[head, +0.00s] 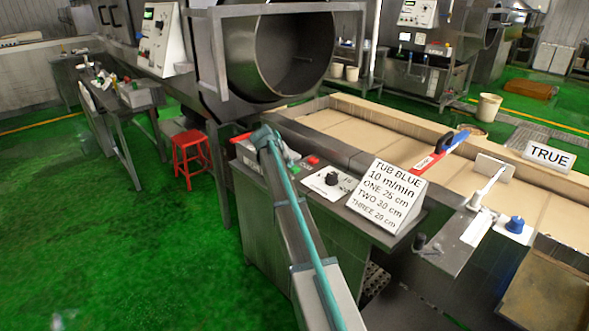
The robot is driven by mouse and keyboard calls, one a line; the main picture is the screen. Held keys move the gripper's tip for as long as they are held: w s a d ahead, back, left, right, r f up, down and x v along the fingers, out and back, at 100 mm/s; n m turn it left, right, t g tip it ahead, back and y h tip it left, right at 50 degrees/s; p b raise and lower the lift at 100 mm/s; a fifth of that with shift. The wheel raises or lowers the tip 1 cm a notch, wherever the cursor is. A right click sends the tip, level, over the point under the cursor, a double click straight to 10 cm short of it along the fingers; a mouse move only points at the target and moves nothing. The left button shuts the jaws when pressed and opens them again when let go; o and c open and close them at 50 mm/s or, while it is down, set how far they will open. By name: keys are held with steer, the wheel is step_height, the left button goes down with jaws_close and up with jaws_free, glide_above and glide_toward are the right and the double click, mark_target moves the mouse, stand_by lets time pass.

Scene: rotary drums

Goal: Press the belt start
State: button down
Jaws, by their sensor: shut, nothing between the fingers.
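My arm reaches up from the bottom of the head view to the console beside the belt, and its teal wrist end is over the console's left part. My gripper (291,156) shows only as a small grey shape behind the wrist. It is shut and empty, close to the left of a red button (313,160); I cannot tell if it touches anything. A white panel with a black knob (331,179) lies right of it. No belt start label is readable, and my arm hides part of the console top. The pale belt (370,137) runs behind the console.
A sign (387,194) reading "TUB BLUE 10 m/min" stands right of the knob. A red and blue bar (441,151) lies across the belt. A large drum (290,55) is behind, a red stool (190,152) left.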

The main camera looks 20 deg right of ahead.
mark_target(293, 168)
steer(key=w+d+r+h, duration=0.1)
steer(key=w+d+r, duration=0.2)
steer(key=r, duration=0.4)
steer(key=shift+w+d+m, duration=0.3)
steer(key=shift+w+d, duration=0.1)
steer(key=shift+w, duration=0.1)
steer(key=shift+f, duration=0.15)
steer(key=shift+f+b, duration=1.7)
steer(key=shift+f, duration=2.6)
steer(key=shift+f, duration=0.1)
steer(key=shift+f+b, duration=0.3)
steer(key=shift+f, duration=0.05)
steer(key=shift+f, duration=0.5)
steer(key=shift+r, duration=0.95)
